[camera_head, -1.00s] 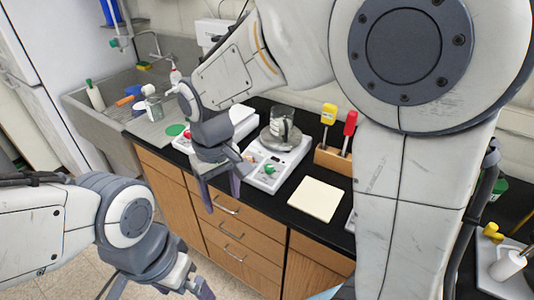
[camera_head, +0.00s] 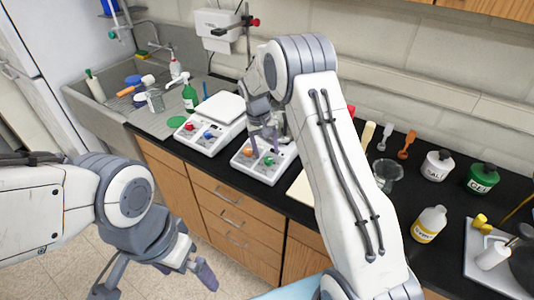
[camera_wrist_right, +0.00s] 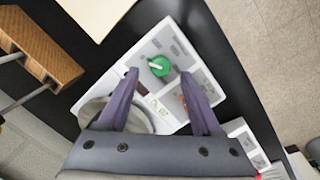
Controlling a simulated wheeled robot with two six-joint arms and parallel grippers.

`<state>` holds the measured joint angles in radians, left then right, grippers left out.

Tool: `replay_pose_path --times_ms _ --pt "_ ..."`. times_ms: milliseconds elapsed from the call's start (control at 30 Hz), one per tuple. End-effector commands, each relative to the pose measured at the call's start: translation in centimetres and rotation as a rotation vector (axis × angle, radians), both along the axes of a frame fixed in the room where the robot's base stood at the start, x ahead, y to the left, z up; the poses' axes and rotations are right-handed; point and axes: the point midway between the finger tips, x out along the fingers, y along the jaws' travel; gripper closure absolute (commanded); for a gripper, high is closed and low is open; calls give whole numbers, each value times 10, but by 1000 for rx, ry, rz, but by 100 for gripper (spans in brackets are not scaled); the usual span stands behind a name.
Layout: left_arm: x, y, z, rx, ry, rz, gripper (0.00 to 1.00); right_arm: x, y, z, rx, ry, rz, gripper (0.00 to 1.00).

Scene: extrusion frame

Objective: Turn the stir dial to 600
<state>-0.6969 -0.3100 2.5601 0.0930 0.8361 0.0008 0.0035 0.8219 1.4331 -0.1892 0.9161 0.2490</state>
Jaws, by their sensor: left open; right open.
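A white stirrer unit (camera_head: 245,163) with a green dial (camera_head: 269,160) and an orange dial (camera_head: 249,153) sits on the black counter. My right gripper (camera_head: 263,146) is open above its front panel. In the right wrist view the green dial (camera_wrist_right: 159,66), with a pale pointer line, shows between the open fingertips, near the left finger. The right finger partly hides the orange dial there. Contact with the green dial cannot be made out. The scale numbers are too small to read. My left gripper (camera_head: 155,280) is open and empty, low in front of the cabinets.
A second white unit (camera_head: 216,123) with red and blue dials stands just left. A wooden holder (camera_wrist_right: 45,48) and a pale pad (camera_head: 301,190) lie near the stirrer. Bottles, including a yellow-labelled one (camera_head: 429,225), and a glass beaker (camera_head: 387,175) stand to the right.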

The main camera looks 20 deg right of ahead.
Motion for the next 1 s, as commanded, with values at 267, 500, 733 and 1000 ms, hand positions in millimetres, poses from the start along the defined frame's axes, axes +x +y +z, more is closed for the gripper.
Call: replay_pose_path --times_ms 267,500,733,1000 --pt "0 0 12 0 0 -2 0 -1 -4 -30 1 1 0 34" --pt "0 0 12 0 0 -2 0 -1 -5 -34 1 -1 0 34" --pt "0 0 12 0 0 -2 0 -1 -5 -33 1 -1 0 91" --pt "0 0 11 0 0 -2 0 -1 -5 -34 3 -3 -9 100"
